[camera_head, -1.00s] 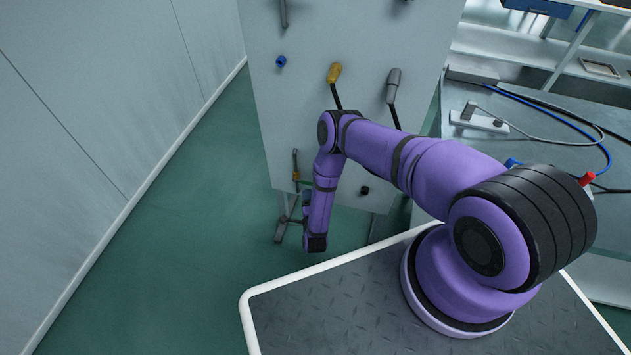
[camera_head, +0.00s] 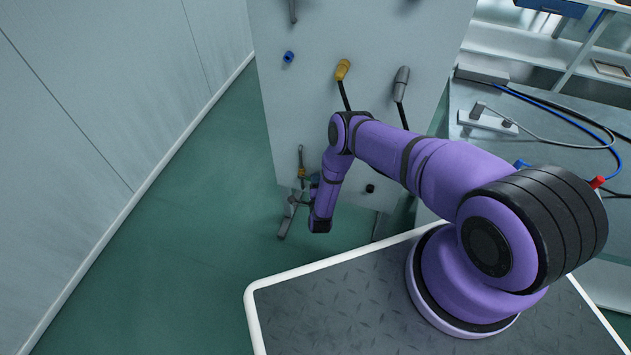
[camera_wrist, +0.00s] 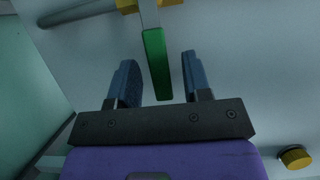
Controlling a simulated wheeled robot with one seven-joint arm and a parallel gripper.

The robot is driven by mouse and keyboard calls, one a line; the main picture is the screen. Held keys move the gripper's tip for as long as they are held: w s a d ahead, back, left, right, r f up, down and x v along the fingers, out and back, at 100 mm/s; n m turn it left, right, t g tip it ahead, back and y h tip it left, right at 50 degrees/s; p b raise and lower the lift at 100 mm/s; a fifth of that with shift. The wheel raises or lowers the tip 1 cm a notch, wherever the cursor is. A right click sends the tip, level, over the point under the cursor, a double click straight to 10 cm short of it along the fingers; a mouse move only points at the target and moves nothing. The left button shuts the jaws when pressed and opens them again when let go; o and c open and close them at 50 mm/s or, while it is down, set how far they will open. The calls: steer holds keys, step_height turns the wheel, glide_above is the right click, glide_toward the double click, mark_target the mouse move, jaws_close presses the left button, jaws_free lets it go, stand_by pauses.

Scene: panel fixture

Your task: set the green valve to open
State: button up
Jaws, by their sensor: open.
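The green valve handle (camera_wrist: 156,65) hangs from a metal lever below a yellow valve body (camera_wrist: 142,4) on the pale panel in the wrist view. My gripper (camera_wrist: 157,60) is open. Its two blue fingers stand to the left and right of the handle, with the handle's lower end between them and a gap visible on each side. I cannot tell how deep the handle sits between the fingers. In the head view, the yellow valve body (camera_head: 301,172) and its grey pipe show low on the panel, left of my wrist. My arm hides most of the green handle there.
A yellow knob (camera_wrist: 295,157) shows at lower right. A bench (camera_head: 540,150) with cables stands right. Floor at left is clear.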

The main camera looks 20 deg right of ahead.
steer(key=shift+w+d, duration=0.1)
steer(key=shift+w, duration=0.25)
steer(key=shift+c, duration=0.3)
jaws_close()
